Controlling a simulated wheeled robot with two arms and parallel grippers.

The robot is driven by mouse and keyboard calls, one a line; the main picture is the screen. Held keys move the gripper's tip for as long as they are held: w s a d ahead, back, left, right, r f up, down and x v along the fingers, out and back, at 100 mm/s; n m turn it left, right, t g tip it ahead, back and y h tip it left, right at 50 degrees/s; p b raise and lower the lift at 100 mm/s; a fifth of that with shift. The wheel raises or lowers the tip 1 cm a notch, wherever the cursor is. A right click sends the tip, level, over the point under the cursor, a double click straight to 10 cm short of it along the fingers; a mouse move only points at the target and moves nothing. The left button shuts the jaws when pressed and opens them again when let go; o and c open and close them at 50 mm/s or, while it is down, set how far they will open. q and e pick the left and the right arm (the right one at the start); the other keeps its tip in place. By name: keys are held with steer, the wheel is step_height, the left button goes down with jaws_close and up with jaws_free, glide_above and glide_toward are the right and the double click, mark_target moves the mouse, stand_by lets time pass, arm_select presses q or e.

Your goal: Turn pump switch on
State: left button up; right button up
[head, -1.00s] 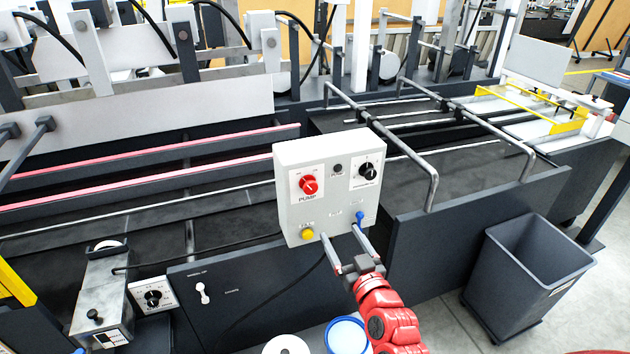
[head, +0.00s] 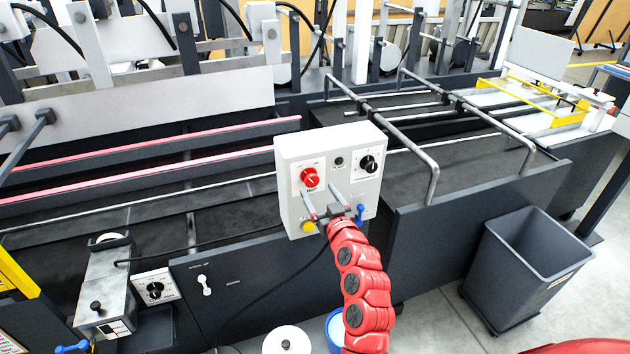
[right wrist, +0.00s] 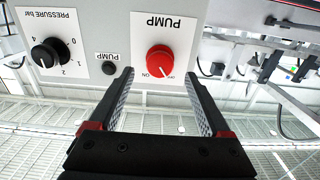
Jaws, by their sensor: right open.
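The pump switch is a red round knob (head: 309,178) on a white label at the upper left of a pale grey control box (head: 290,205). In the right wrist view the red knob (right wrist: 160,61) sits under the word PUMP, upside down, with ON and OFF marks and a pale pointer line nearer the OFF mark. My right gripper (head: 321,202) is open and empty in front of the box, just below the knob. In the right wrist view its fingers (right wrist: 158,95) are spread, with the knob beyond their tips. My left gripper is not in view.
The box also has a black pressure knob (head: 368,165), a small black button (head: 339,162), a yellow button (head: 307,227) and a blue knob (head: 360,212). A bent metal rail (head: 433,185) stands to the right. A grey bin (head: 530,260) stands on the floor at right.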

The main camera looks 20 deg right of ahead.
mark_target(313, 182)
steer(key=shift+w+p, duration=0.55)
steer(key=shift+w, duration=1.3)
jaws_close()
